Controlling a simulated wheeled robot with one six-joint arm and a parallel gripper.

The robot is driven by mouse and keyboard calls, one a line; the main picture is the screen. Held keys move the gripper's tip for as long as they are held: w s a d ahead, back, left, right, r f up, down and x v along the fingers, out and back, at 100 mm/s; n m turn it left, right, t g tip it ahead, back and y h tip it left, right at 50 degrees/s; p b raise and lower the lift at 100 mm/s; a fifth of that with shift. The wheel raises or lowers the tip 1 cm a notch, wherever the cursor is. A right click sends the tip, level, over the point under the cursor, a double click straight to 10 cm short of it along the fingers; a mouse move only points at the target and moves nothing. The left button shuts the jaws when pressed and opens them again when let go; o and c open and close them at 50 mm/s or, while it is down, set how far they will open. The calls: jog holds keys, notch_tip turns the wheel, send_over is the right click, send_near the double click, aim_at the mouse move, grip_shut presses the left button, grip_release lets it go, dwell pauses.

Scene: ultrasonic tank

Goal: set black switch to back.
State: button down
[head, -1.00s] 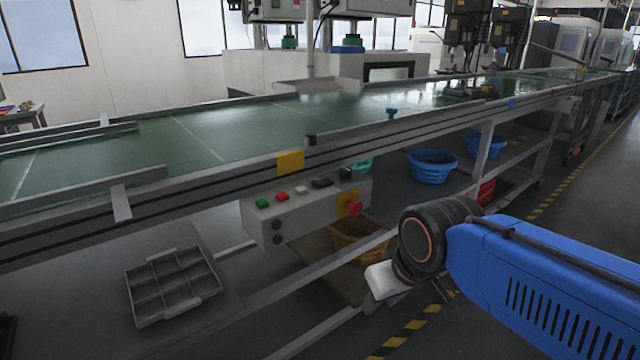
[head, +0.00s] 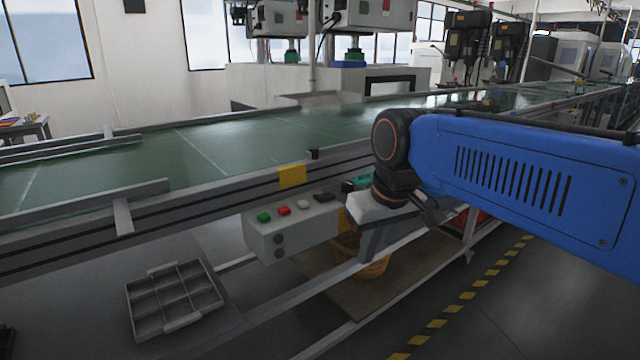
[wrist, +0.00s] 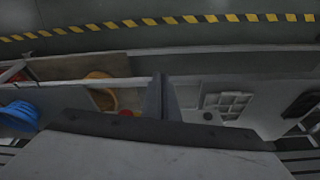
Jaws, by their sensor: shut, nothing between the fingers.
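A light grey control box (head: 262,246) hangs on the near side of the conveyor in the head view. Its top carries a green button (head: 264,217), a red button (head: 284,210), a white button (head: 304,204) and a low black switch (head: 324,197). A taller black part (head: 348,186) stands beyond the switch. Which way the switch is set is too small to tell. My shut fingers also show in the wrist view (wrist: 163,97).
The conveyor's side rail (head: 225,195) runs behind the box, with a yellow plate (head: 291,176) on it. A grey divided tray (head: 198,318) lies at lower left. A yellow-orange basket (head: 372,268) sits below the box. The floor at right is open.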

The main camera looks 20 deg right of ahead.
jog(key=w+r+n+g, duration=0.1)
jog(key=w+r+g, duration=0.1)
jog(key=w+r, duration=0.85)
notch_tip(320, 180, up, 9)
jog(key=n+g+y, duration=0.1)
jog(key=n+g, duration=0.1)
send_over(319, 196)
jog(key=d, duration=0.2)
jog(key=shift+w+d+r, duration=0.1)
jog(key=shift+w, duration=0.35)
jog(key=f, duration=0.4)
jog(key=a+f, duration=0.1)
jog(key=f, duration=0.4)
jog(key=a+f, duration=0.1)
jog(key=f, duration=0.4)
jog(key=shift+s, duration=0.3)
jog(key=shift+f, duration=0.15)
jog(key=shift+d, duration=0.1)
